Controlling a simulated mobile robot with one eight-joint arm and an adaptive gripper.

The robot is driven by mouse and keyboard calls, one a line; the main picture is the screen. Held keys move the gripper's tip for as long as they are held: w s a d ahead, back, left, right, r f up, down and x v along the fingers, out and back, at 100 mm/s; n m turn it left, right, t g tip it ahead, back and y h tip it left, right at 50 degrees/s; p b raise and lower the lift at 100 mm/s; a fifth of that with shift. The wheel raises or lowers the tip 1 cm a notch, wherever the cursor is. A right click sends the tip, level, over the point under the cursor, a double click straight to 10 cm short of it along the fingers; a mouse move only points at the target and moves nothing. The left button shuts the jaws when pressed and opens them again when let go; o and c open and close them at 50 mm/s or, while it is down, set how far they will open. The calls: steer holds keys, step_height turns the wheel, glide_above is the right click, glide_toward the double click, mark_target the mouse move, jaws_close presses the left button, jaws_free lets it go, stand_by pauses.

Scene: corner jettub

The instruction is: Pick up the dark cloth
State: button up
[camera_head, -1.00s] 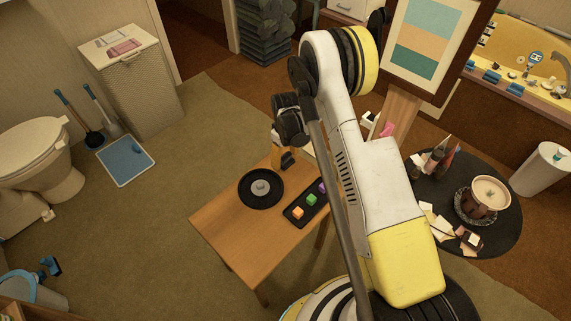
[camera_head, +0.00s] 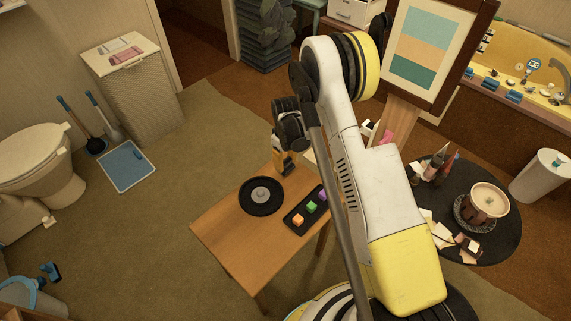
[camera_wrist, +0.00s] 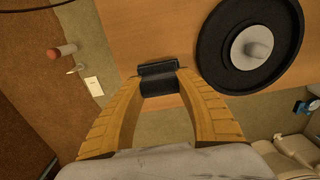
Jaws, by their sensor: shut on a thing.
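The dark cloth (camera_wrist: 158,85) is a small, folded-looking black piece between my fingertips in the wrist view. My gripper (camera_wrist: 160,75) has its two yellow fingers closed on it from both sides. In the head view my gripper (camera_head: 286,165) points down at the far edge of the wooden table (camera_head: 232,235). There the cloth shows only as a small dark patch at the fingertips. I cannot tell whether it touches the table.
A round black plate with a grey knob (camera_head: 261,196) lies on the table close to my gripper. A black tray (camera_head: 296,225) holds coloured cubes beside it. A dark round table (camera_head: 500,240) with a pot stands at right.

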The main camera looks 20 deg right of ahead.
mark_target(287, 160)
steer(key=r, duration=0.1)
steer(key=r+p, duration=0.1)
steer(key=r, duration=0.1)
steer(key=shift+s+d+r+p, duration=0.15)
steer(key=shift+d+r+p, duration=0.1)
steer(key=shift+p, duration=0.1)
steer(key=s+d+r+p, duration=0.3)
steer(key=s+d+r, duration=0.2)
steer(key=d, duration=0.4)
steer(key=shift+s+d+r+p, duration=0.3)
steer(key=shift+s+r+p, duration=0.1)
steer(key=shift+r, duration=0.1)
steer(key=shift+o, duration=0.8)
steer(key=shift+c, duration=1.3)
